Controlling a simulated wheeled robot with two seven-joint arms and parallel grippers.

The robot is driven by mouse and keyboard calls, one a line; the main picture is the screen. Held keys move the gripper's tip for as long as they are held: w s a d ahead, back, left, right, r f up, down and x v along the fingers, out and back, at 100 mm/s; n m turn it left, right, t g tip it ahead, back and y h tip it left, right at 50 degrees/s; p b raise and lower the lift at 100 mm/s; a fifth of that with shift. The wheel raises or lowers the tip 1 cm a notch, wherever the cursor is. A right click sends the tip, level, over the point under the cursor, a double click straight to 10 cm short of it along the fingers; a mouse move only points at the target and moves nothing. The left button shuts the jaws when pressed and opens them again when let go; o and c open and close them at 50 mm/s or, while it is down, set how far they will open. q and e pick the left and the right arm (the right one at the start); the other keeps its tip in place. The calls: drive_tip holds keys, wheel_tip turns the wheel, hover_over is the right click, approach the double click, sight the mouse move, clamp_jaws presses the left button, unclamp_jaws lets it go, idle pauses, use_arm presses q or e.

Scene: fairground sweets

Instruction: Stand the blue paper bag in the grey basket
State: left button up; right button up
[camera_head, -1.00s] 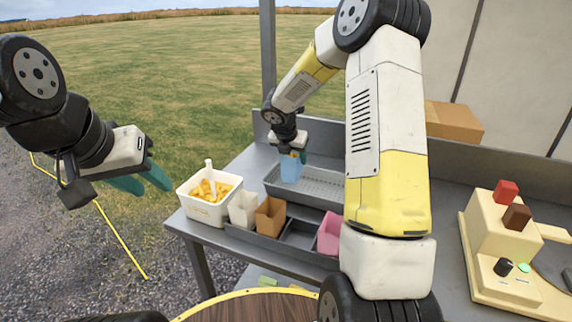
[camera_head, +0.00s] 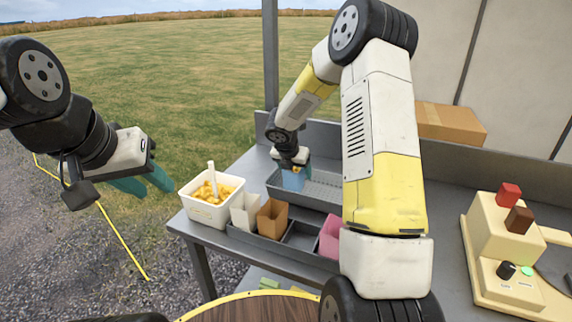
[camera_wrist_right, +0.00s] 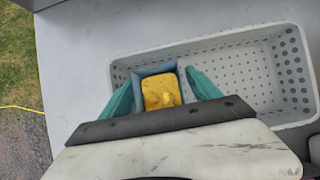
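The blue paper bag (camera_head: 293,180) is upright inside the left end of the grey basket (camera_head: 318,198); the front wall hides its base. In the right wrist view the bag (camera_wrist_right: 181,90) has yellow contents, and the basket (camera_wrist_right: 210,44) surrounds it. My right gripper (camera_head: 293,170) is over the bag. Its teal fingers (camera_wrist_right: 159,76) stand on either side of it, with a narrow gap on the right; the left finger is very close to it. My left gripper (camera_head: 148,183) is empty, fingers apart, off to the left beyond the table.
A white tub (camera_head: 208,214) of yellow food with a scoop stands at the table's left edge. A dark divided tray (camera_head: 268,243) holds white, brown and pink bags. A cream machine (camera_head: 500,250) and a cardboard box (camera_head: 450,122) are right. The basket's right part is empty.

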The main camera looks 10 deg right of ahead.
drive_tip(key=s+a+r+m, duration=0.1)
drive_tip(key=s+r+m, duration=0.4)
drive_tip(key=r, duration=0.4)
drive_tip(key=s+a+r+m, duration=0.1)
drive_tip(key=s+r+m, duration=0.1)
drive_tip(key=s+r, duration=0.6)
drive_tip(key=s+a+r+m+y, duration=0.1)
drive_tip(key=s+r+m+y, duration=0.1)
drive_tip(key=s+m, duration=0.9)
drive_tip(key=s+a+r+m+t+y, duration=0.1)
drive_tip(key=s+a+r+m+y, duration=0.1)
drive_tip(key=s+m, duration=0.8)
wheel_tip(320, 180, up, 2)
drive_tip(key=shift+s+r+m+y, duration=0.2)
drive_tip(key=shift+s+m+y, duration=0.2)
drive_tip(key=shift+y, duration=0.4)
